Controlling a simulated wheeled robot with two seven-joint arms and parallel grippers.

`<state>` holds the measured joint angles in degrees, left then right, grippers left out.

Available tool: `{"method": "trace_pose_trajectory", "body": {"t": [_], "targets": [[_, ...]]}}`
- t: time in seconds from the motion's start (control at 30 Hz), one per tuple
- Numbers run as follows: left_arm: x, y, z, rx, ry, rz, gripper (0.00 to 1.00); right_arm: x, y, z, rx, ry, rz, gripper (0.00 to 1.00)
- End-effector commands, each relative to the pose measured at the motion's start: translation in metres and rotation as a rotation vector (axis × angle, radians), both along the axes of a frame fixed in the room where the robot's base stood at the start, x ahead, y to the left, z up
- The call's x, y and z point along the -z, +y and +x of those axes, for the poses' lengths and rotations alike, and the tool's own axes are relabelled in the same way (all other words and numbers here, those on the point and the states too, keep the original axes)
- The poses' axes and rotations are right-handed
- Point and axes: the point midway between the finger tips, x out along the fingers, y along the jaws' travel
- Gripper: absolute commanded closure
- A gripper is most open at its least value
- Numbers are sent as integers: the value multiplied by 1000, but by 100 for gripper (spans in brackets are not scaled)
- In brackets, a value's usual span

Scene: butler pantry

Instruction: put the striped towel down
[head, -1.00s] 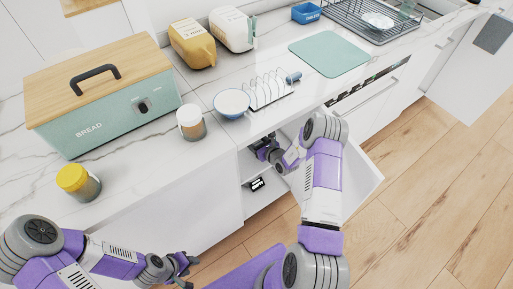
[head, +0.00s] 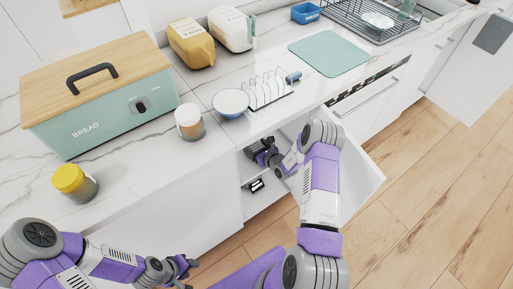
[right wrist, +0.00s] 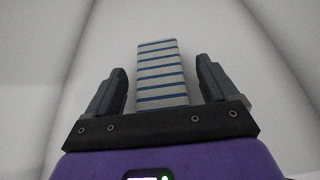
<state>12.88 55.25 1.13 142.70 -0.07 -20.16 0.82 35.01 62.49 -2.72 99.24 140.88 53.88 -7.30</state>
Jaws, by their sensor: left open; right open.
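The striped towel (right wrist: 158,55), white with thin blue stripes, shows in the right wrist view as a narrow folded strip. It lies between the two dark fingers of my right gripper (right wrist: 162,80), with a gap on each side. That gripper is open. My left gripper (head: 181,268) is open and empty in front of the white cabinets at the bottom.
The open cabinet door (head: 353,172) stands right of my right arm. On the counter above are a bread box (head: 100,105), jars, a bowl (head: 231,103) and a toast rack (head: 268,92).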

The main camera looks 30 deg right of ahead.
Motion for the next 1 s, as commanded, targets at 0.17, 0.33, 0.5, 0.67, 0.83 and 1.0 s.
{"method": "trace_pose_trajectory", "body": {"t": [0.17,0.33,0.5,0.67,0.83,1.0], "targets": [[-5,0,0,0,0,0,57,-8,-1,-9,1,2,-1,14],[-19,0,0,0,0,0,57,-23,-4,-41,3,2,1,14],[-31,0,0,0,0,0,57,-36,-7,-75,4,3,0,14],[-37,0,0,0,0,0,57,-45,-9,-98,3,2,1,14],[-40,0,0,0,0,0,57,-49,-9,-109,0,0,0,14],[-40,0,0,0,0,0,57,-49,-9,-111,0,0,0,14]]}}
